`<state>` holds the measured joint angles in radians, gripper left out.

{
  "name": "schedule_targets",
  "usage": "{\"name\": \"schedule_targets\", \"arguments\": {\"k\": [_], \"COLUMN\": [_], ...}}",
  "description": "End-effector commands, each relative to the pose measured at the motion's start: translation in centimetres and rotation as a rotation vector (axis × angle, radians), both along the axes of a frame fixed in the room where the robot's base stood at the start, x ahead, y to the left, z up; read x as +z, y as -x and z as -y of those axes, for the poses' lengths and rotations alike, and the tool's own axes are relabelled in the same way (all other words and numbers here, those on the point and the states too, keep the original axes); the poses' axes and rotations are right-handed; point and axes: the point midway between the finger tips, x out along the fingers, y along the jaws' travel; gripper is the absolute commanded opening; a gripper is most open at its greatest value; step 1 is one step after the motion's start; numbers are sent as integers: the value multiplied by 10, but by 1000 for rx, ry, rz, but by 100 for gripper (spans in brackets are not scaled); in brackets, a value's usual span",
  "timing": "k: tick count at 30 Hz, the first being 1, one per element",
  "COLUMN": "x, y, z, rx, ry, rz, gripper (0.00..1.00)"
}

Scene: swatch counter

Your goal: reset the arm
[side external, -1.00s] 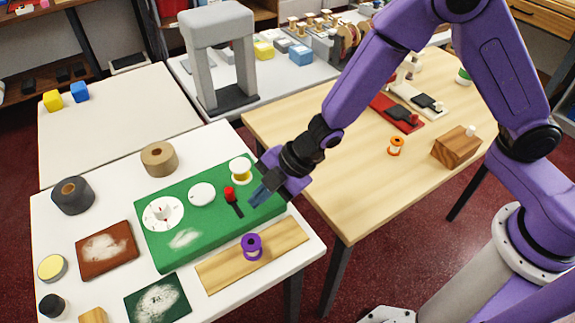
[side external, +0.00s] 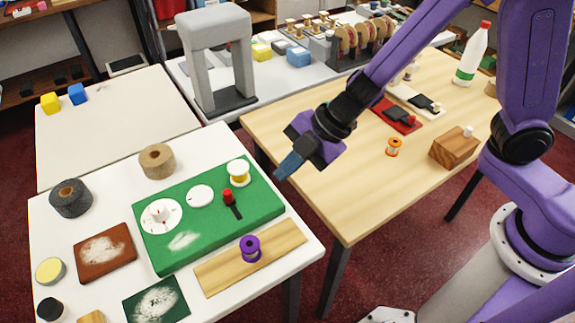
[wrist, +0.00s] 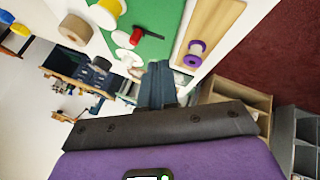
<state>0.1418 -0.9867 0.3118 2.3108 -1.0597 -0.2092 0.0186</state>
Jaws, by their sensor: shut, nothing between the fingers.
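My gripper (side external: 287,166) is purple and black with blue-grey fingers. It is shut and empty, raised over the gap between the white table and the wooden table. In the wrist view its closed fingers (wrist: 158,84) point toward the green board. The green board (side external: 262,203) lies on the white table and carries a white dial (side external: 150,222), a white disc (side external: 200,195), a red-knobbed black lever (side external: 229,196) and a yellow-and-white spool (side external: 238,172). My gripper touches none of these.
A purple spool (side external: 250,249) stands on a wooden plank (side external: 285,240) at the white table's front right. A grey arch (side external: 193,60) stands behind.

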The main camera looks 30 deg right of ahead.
Motion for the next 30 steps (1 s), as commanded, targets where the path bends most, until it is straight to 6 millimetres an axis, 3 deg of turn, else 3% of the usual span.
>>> {"name": "schedule_targets", "arguments": {"k": [13, 17, 23, 26, 30], "x": [1, 8, 30, 39, 47], "y": [0, -2, 9, 27, 65], "z": [1, 13, 68, 103, 150], "rx": [-5, -65, -306, -437, -594], "ry": [1, 14, 83, 128, 199], "rz": [1, 10, -5, -48, -146], "gripper": [0, 0, 0, 0, 0]}}
